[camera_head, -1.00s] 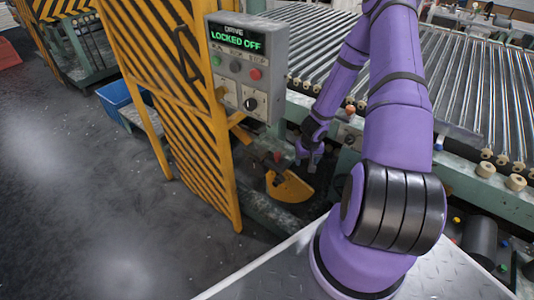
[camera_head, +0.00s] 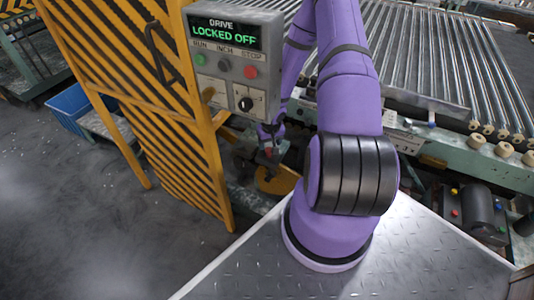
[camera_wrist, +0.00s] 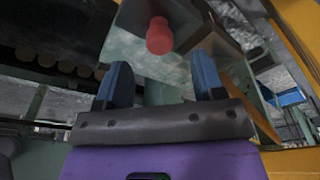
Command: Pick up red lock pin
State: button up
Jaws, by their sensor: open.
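The red lock pin (camera_wrist: 159,36) shows in the wrist view as a rounded red knob on a grey-green metal face. It is just beyond and between the two blue fingertips of my gripper (camera_wrist: 160,80), which are apart with nothing between them. In the head view the pin is a small dark red spot (camera_head: 268,151) close to my gripper (camera_head: 269,138), above the yellow curved plate (camera_head: 279,180). My arm covers part of that area, and contact between fingers and pin cannot be made out.
A grey control box (camera_head: 235,62) reading "LOCKED OFF" hangs above on the left. A yellow-and-black striped gate (camera_head: 135,85) stands left of it. The roller conveyor (camera_head: 440,60) fills the back right. A blue bin (camera_head: 75,106) sits beyond the gate.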

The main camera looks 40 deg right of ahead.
aim_at(269, 149)
jog(key=shift+w+d+f, duration=0.1)
jog(key=shift+w+f, duration=0.1)
jog(key=shift+f, duration=1.35)
jog(key=shift+w+d+f, duration=0.1)
jog(key=shift+w+f, duration=0.1)
jog(key=shift+f, duration=1.35)
jog(key=shift+c, duration=0.3)
jog(key=c, duration=1)
